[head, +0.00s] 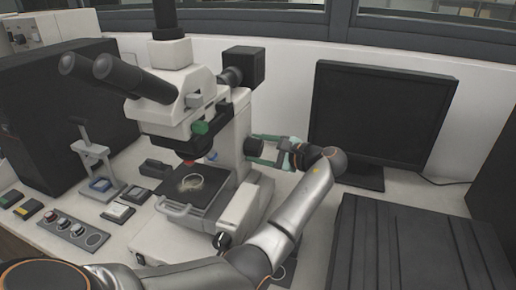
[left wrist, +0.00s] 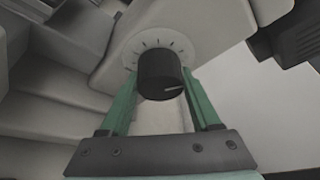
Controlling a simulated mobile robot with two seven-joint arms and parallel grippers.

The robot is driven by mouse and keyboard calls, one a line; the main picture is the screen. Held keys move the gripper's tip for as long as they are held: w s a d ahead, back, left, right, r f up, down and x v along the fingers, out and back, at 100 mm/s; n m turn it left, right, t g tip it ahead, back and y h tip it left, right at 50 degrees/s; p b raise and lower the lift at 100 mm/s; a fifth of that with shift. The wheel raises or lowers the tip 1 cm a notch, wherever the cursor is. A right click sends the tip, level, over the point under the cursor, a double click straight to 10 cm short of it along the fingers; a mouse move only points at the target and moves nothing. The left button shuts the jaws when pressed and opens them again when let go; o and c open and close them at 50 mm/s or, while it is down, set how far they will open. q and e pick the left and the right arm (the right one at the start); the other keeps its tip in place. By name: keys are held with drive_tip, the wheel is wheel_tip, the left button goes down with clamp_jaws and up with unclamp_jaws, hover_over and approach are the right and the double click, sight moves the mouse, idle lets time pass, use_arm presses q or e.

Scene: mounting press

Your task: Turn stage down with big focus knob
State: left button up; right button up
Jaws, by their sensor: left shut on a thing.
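The microscope (head: 238,135) is a white stand with black eyepieces. Its dark stage plate (head: 211,197) sits under the objectives and bears a pale round sample (head: 191,182). The big focus knob (head: 253,148) is a black cylinder on the right side of the stand. In the left wrist view the knob (left wrist: 159,76) fills the middle, with a white line on its face and a ticked pale dial behind it. My left gripper (head: 258,149) reaches in from the right with green fingers, one on each side of the knob, shut on it. My right gripper is not in view.
A black monitor (head: 375,110) stands right of my left gripper. A dark ribbed case (head: 400,245) lies at the front right. A large dark box (head: 60,100), a small lever press (head: 92,155) and a button panel (head: 70,231) are on the left. Clear white bench shows between microscope and monitor.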

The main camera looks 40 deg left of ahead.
use_arm(q)
drive_tip(key=o, duration=1.4)
drive_tip(key=shift+c, duration=0.2)
drive_tip(key=b+v, duration=0.1)
drive_tip(key=v, duration=1.1)
drive_tip(key=shift+d, duration=0.3)
